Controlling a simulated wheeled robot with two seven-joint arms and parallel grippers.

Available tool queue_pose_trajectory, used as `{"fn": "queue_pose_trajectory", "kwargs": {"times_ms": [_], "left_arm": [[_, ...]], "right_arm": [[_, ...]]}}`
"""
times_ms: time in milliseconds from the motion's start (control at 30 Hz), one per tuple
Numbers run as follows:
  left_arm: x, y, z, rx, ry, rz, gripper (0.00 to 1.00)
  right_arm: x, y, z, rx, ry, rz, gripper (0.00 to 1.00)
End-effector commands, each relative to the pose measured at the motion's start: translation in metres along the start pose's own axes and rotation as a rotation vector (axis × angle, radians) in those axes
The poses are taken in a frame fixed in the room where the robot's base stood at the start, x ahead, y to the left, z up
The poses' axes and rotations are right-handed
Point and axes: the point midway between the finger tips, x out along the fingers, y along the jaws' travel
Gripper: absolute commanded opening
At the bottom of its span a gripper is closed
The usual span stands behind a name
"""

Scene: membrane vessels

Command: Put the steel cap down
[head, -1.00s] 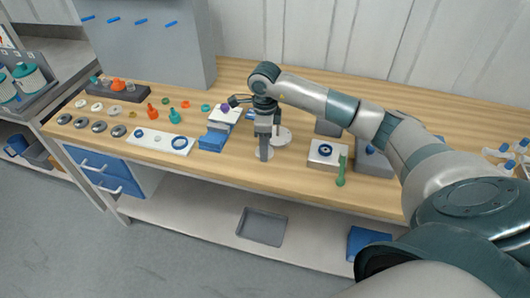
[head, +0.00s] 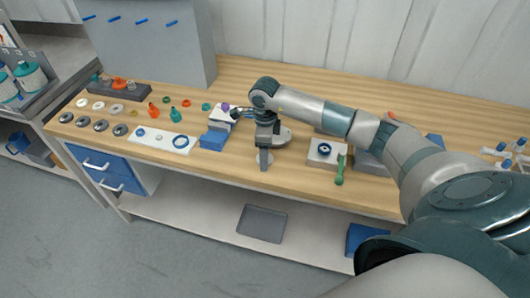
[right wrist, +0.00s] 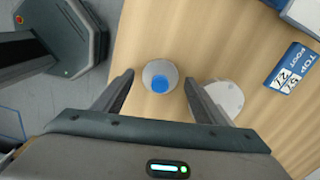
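My right gripper (head: 264,166) is over the front part of the wooden bench, pointing down. In the right wrist view its two fingers (right wrist: 159,78) stand apart. Between and beyond the fingertips is a small round grey piece with a blue centre (right wrist: 160,76), with a gap on each side; it may be the steel cap, but I cannot tell for sure. In the head view the gripper mostly hides it. A pale round disc (head: 283,135) lies just behind the gripper and also shows beside the right finger in the wrist view (right wrist: 226,97). My left gripper is not in view.
Left of the gripper is a blue and white block (head: 213,140), then a white plate with rings (head: 160,141). A labelled blue block (right wrist: 291,64) shows in the wrist view.

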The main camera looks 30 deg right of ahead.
Motion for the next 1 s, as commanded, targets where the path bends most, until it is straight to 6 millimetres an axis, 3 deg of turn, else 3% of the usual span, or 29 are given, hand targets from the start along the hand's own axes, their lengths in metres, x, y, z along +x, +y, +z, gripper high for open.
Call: {"fn": "queue_pose_trajectory", "kwargs": {"times_ms": [333, 433, 1000], "left_arm": [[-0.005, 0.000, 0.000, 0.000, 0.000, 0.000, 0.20], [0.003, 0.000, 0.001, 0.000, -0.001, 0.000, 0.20], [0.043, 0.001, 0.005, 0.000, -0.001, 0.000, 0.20]], "right_arm": [[-0.005, 0.000, 0.000, 0.000, 0.000, 0.000, 0.65], [-0.010, -0.001, 0.001, 0.000, -0.003, -0.002, 0.65], [-0.102, -0.001, 0.000, 0.000, -0.002, -0.003, 0.65]]}}
